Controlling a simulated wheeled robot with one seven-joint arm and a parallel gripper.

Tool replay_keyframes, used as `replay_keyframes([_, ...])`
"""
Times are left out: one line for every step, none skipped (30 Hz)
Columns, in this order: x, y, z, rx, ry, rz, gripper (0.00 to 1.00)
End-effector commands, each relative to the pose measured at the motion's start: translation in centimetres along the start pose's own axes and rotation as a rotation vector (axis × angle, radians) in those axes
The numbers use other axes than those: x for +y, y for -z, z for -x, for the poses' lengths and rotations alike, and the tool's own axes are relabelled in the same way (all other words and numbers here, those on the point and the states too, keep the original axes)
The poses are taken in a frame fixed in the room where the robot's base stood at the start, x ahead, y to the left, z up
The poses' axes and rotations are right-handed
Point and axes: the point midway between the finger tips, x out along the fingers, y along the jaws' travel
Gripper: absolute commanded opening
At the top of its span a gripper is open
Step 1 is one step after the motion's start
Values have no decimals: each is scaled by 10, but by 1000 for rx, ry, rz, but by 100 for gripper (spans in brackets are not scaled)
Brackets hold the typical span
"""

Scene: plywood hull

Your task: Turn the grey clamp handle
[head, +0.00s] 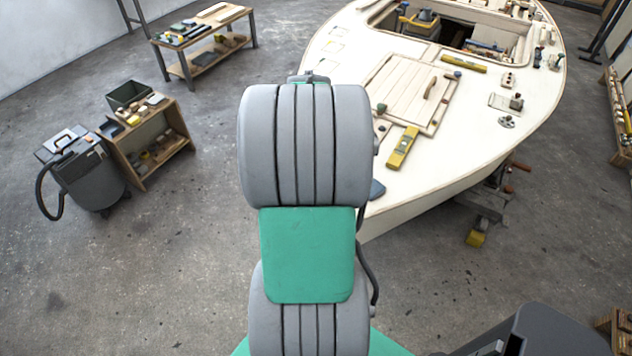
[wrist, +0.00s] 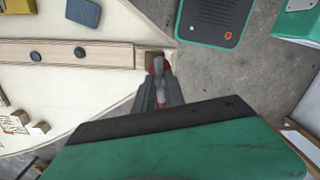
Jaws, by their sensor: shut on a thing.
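In the wrist view, the grey clamp handle (wrist: 158,66) is a small piece at the end of a wooden strip (wrist: 85,54) on the hull. Red parts of the clamp show beside and below it. My gripper (wrist: 160,88) points at it from below, with its fingers close together and shut on the handle. The fingertips and the red parts overlap, so the exact contact is hard to see. In the head view, my arm covers the middle of the picture, and neither my gripper nor the clamp handle can be made out.
The pale plywood hull (head: 425,190) fills the right of the head view, with a yellow level (head: 402,148) and small hardware on deck. A shop vacuum (head: 85,170), a small shelf (head: 150,135) and a workbench (head: 205,45) stand left. Concrete floor between them is clear.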

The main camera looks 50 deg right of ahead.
Motion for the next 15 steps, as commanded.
replay_keyframes([-3,0,-4,-1,9,20,0])
replay_keyframes([-3,0,-4,-1,9,30,0])
replay_keyframes([-3,0,-4,-1,9,43,0])
replay_keyframes([-3,0,-4,-1,9,50,0])
replay_keyframes([-3,0,-4,-1,9,56,0])
replay_keyframes([-3,0,-4,-1,9,64,0])
replay_keyframes([-3,0,-4,-1,9,68,0])
replay_keyframes([-3,0,-4,-1,9,72,0])
replay_keyframes([-3,0,-4,-1,8,75,0])
replay_keyframes([-3,0,-4,-1,8,77,0])
replay_keyframes([-3,0,-4,-1,8,78,0])
replay_keyframes([-3,0,-4,-1,8,79,0])
replay_keyframes([-3,0,-4,-1,8,79,0])
replay_keyframes([-3,0,-4,-1,8,79,0])
replay_keyframes([-3,0,-4,-1,8,79,0])
